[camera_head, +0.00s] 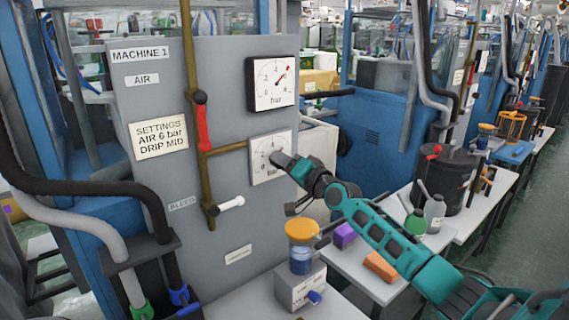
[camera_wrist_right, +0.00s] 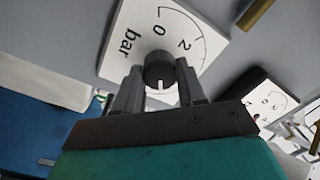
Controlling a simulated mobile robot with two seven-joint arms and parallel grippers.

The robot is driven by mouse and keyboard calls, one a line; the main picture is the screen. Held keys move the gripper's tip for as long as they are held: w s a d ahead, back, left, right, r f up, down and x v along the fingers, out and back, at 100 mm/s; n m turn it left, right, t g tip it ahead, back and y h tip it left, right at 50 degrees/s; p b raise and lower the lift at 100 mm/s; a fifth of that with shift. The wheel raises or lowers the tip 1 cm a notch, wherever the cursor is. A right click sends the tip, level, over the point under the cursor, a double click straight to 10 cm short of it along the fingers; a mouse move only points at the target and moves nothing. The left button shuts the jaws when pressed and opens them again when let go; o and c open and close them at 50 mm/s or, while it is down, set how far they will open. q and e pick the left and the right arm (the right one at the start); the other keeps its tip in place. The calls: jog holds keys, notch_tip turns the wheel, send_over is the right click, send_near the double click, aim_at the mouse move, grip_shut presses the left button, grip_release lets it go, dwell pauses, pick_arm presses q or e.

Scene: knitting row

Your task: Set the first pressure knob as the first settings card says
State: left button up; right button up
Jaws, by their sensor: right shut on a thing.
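The grey MACHINE 1 panel (camera_head: 235,75) carries the settings card (camera_head: 160,137), which reads AIR 6 bar, DRIP MID. In the right wrist view, my right gripper (camera_wrist_right: 160,75) is shut on the dark round pressure knob (camera_wrist_right: 158,62), one finger on each side. The knob's white mark points toward the picture's bottom. 0, 2 and bar show; the other numbers are hidden. My left gripper is out of view.
A red lever (camera_head: 203,128) and a white-handled lever (camera_head: 230,204) sit on brown pipes left of the dial. Below stands an oiler with an orange cap (camera_head: 302,231). Bottles (camera_head: 415,224) and an orange block (camera_head: 380,266) are on the bench at right.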

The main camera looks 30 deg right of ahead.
dwell(0.5)
jog(key=o, duration=1.1)
jog(key=shift+c, duration=0.2)
jog(key=s+d, duration=0.1)
jog(key=s, duration=1.1)
jog(key=shift+s+f, duration=0.2)
jog(key=shift+s, duration=0.2)
jog(key=shift+d, duration=0.1)
